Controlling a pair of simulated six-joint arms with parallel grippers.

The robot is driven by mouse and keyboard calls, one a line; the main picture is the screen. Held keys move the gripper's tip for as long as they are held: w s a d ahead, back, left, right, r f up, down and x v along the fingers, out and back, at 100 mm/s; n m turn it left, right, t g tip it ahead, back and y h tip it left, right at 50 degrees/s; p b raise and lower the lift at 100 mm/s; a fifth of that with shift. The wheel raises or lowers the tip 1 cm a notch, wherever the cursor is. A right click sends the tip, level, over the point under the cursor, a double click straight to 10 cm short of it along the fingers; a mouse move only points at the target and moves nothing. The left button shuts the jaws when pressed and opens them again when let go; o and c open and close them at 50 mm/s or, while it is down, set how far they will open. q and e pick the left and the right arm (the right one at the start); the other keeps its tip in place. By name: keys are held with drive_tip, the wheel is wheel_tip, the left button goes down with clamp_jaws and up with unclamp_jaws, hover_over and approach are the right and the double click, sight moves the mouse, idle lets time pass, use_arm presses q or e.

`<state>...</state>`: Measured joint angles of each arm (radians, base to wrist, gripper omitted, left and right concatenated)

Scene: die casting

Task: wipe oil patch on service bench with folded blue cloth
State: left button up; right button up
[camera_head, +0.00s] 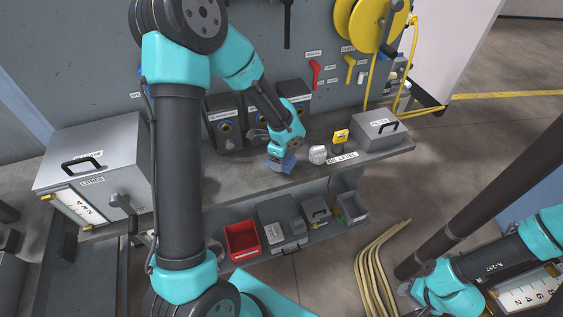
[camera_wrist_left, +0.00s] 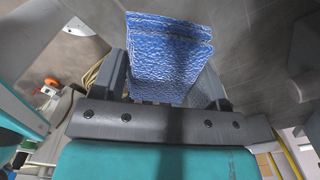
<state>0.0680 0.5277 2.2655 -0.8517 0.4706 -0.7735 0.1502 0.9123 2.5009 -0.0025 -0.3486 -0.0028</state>
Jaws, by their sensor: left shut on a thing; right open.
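The folded blue cloth (camera_head: 284,164) is at the service bench (camera_head: 246,176), under my left gripper (camera_head: 281,155). In the left wrist view the cloth (camera_wrist_left: 168,52) shows as a thick, textured blue fold between the fingers of my left gripper (camera_wrist_left: 165,88), which is shut on it. The cloth is at or just above the bench top; I cannot tell whether it touches. I cannot make out the oil patch for sure; my left arm covers part of the bench. My right gripper (camera_head: 406,290) is open, low at the right, away from the bench.
A white lumpy item (camera_head: 317,155) and a yellow tag (camera_head: 340,137) stand just right of the cloth. A grey box (camera_head: 378,130) is at the bench's right end. Dark units (camera_head: 225,122) stand behind. A red bin (camera_head: 242,240) is on the shelf below.

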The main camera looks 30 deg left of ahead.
use_arm(q)
drive_tip(key=shift+r, duration=1)
drive_tip(key=shift+r, duration=0.1)
drive_tip(key=shift+r, duration=1.4)
